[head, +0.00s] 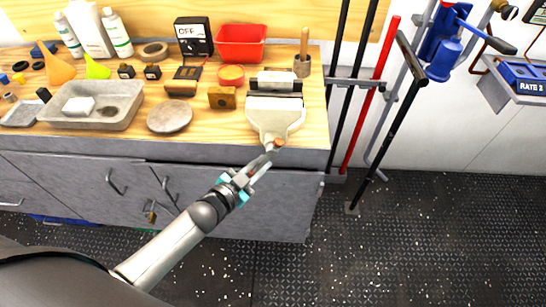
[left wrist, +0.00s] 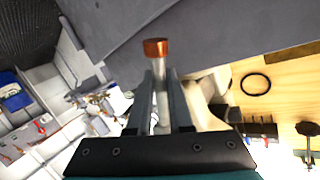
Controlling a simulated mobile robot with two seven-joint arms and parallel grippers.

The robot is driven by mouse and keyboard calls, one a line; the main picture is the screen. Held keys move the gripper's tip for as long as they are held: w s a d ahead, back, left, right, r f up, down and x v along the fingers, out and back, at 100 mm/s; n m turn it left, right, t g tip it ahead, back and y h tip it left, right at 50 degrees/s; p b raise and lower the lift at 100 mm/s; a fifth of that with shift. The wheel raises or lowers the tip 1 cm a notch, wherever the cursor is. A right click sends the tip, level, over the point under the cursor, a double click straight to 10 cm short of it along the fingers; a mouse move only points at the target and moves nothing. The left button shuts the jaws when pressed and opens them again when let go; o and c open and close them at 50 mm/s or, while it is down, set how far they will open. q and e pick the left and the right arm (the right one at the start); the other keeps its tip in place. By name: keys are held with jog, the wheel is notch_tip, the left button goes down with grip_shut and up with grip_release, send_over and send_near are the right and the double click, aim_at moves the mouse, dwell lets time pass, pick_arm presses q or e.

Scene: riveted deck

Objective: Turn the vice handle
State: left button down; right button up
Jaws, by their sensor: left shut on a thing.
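The pale cream vice (head: 270,118) sits at the front right edge of the wooden workbench. Its handle is a thin metal bar with a copper-coloured end knob (head: 279,142) that shows just in front of the vice. My left gripper (head: 268,156) reaches up from the lower left and is shut on the handle. In the left wrist view the handle's bar (left wrist: 159,75) runs between the two fingers, with the copper knob beyond the fingertips. The far part of the handle is hidden by the gripper. My right gripper is not in view.
On the bench (head: 215,130) stand a grey tray (head: 124,120), a round grey disc (head: 170,116), a red bin (head: 240,45) and a wooden-handled tool in a cup (head: 303,62). Long poles, one red (head: 372,95), stand right of the bench. Dark floor (head: 440,240) is open at the lower right.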

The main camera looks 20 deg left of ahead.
pick_arm(q)
notch_tip(320, 180, up, 11)
jog(key=a+m+g+y+p, duration=0.2)
jog(key=m+g+y+p, duration=0.2)
jog(key=m+y+p, duration=0.7)
jog(key=shift+s+a+m+g+y+p, duration=0.3)
jog(key=shift+s+y+p, duration=0.15)
jog(key=shift+p, duration=1.45)
jog(key=shift+f, duration=0.1)
jog(key=c, duration=1.2)
grip_release()
jog(key=shift+s+d, duration=0.1)
jog(key=o, duration=0.3)
jog(key=shift+o, duration=0.3)
jog(key=shift+r, duration=0.25)
